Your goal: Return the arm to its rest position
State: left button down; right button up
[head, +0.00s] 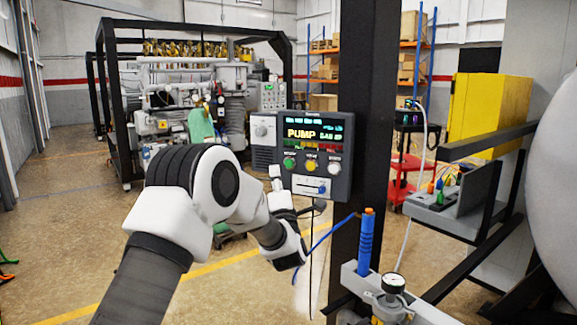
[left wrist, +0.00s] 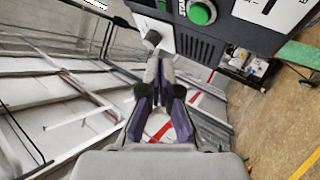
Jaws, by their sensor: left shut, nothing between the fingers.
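My left arm reaches in from the lower left in the head view. Its gripper (head: 276,180) points up, just in front of the lower left part of the dark control panel (head: 345,150). In the left wrist view the gripper's fingers (left wrist: 160,62) are together and empty. The panel's screen reads PUMP, above green, yellow and white buttons. My right gripper is not in view.
The panel hangs on a dark post (head: 362,70). A blue cylinder (head: 366,240) and a pressure gauge (head: 392,284) stand at the lower right. A grey shelf (head: 450,215) and a large pale vessel (head: 555,170) are at the right. Open floor (head: 60,220) lies left.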

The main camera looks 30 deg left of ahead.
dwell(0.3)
pick_arm(q)
jog(key=d+f+m+h, duration=0.3)
jog(key=f+h, duration=0.1)
jog(key=f, duration=0.8)
jog(key=d+f+m+h, duration=0.2)
jog(key=f+m+h, duration=0.15)
jog(key=f, duration=0.85)
jog(key=s+d+f+m+g+h, duration=0.25)
jog(key=s+f, duration=0.35)
jog(key=f, duration=0.3)
jog(key=s+d+f+m+g+h, duration=0.2)
jog(key=s+d+f+m+g, duration=0.15)
jog(key=s+f, duration=0.45)
jog(key=s+d+f+m+g+h, duration=0.2)
jog(key=s+d+f+m+g, duration=0.1)
jog(key=s+f, duration=0.45)
jog(key=s+d+f+m+g+h, duration=0.1)
jog(key=s+d+f+m+g, duration=0.1)
jog(key=s+f+m+g, duration=0.5)
jog(key=s+d+m+g+h, duration=0.1)
jog(key=s+m, duration=0.4)
jog(key=s, duration=1.1)
jog(key=shift+d+r+g+h, duration=0.4)
jog(key=shift+d+g, duration=0.3)
jog(key=shift+d, duration=0.35)
